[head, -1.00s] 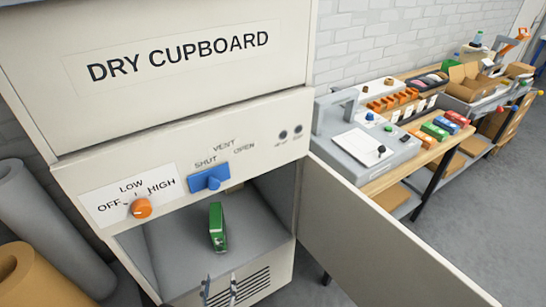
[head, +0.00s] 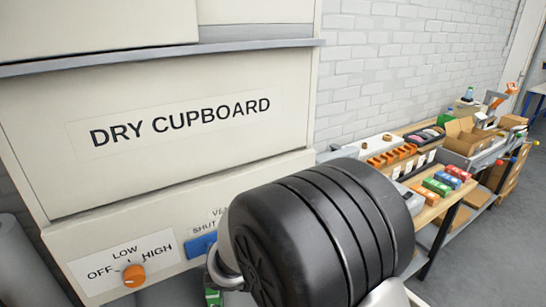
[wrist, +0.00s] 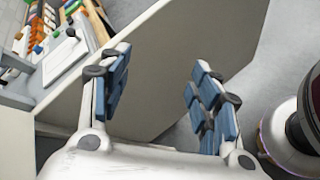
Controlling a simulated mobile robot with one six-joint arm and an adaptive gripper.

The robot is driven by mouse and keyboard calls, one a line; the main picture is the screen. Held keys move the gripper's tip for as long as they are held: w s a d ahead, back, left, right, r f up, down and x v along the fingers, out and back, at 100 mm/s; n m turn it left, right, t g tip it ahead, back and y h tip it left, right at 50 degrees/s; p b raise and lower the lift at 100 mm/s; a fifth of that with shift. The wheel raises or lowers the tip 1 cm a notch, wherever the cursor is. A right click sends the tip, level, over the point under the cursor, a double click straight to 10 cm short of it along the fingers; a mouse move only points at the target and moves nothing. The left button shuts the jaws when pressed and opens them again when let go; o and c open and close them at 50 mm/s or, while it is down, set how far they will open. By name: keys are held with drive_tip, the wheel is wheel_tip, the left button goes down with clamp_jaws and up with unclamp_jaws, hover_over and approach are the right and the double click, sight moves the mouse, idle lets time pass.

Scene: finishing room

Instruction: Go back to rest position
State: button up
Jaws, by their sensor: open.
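My gripper (wrist: 160,98) shows in the wrist view with its two blue-padded fingers spread apart and nothing between them. It faces the pale open cupboard door and the grey floor. In the head view my own arm fills the lower middle and hides the gripper. The dry cupboard (head: 180,120) stands at the left of the head view. A small piece of a green box (head: 213,297) shows at the bottom edge, beside my arm; the rest of it is hidden.
An orange knob (head: 134,275) and a blue vent slider (head: 201,245), partly hidden, are on the cupboard front. The open door (wrist: 190,45) lies close to my gripper. A workbench (head: 428,213) with boxes stands at the right. Grey floor is clear at far right.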

drive_tip(key=s+d+r+m+y, duration=0.1)
drive_tip(key=s+r+m+y, duration=0.3)
drive_tip(key=s, duration=0.5)
drive_tip(key=s+d+r+m+y, duration=0.1)
drive_tip(key=s+r+m+y, duration=0.4)
drive_tip(key=s+m, duration=0.3)
drive_tip(key=shift+s+d+r+y, duration=0.2)
drive_tip(key=shift+s+d+y, duration=0.15)
drive_tip(key=shift+s+y, duration=0.4)
drive_tip(key=shift+s+a+r+m+t+y, duration=0.15)
drive_tip(key=shift+a+r+m+t+y, duration=0.25)
drive_tip(key=shift+a+m+t+y, duration=0.25)
drive_tip(key=shift+c, duration=0.3)
